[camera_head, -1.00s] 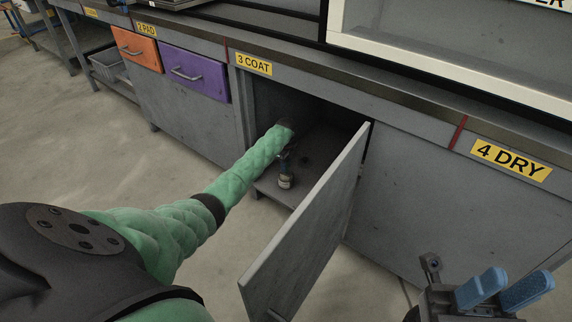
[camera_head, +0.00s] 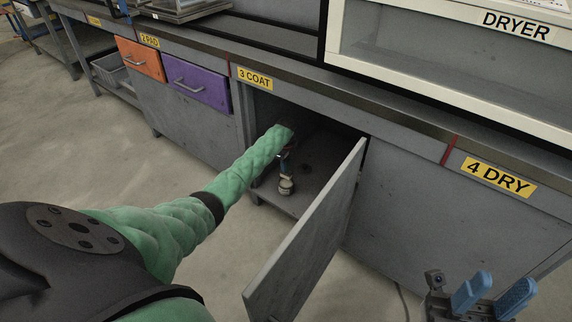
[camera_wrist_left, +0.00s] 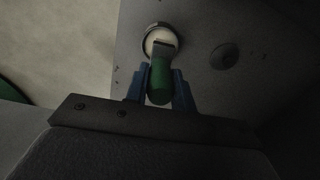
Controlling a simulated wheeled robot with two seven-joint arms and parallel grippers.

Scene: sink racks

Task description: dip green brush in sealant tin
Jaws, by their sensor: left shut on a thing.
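My left gripper (camera_head: 284,164) reaches into the open cabinet under the 3 COAT label. In the left wrist view its blue fingers (camera_wrist_left: 160,88) are shut on the green brush (camera_wrist_left: 159,82). The brush tip overlaps the round, pale opening of the sealant tin (camera_wrist_left: 151,39); I cannot tell whether it is inside or just above. In the head view the small tin (camera_head: 286,186) stands upright on the cabinet floor, right below the gripper, and the brush is mostly hidden. My right gripper (camera_head: 494,292) is open and empty at the lower right, its blue fingers apart.
The grey cabinet door (camera_head: 306,250) stands open, just right of my left arm. The cabinet floor (camera_head: 318,172) has a dark round spot right of the tin. An orange drawer (camera_head: 139,58) and purple drawer (camera_head: 195,82) are shut. A dryer (camera_head: 460,50) stands on the counter.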

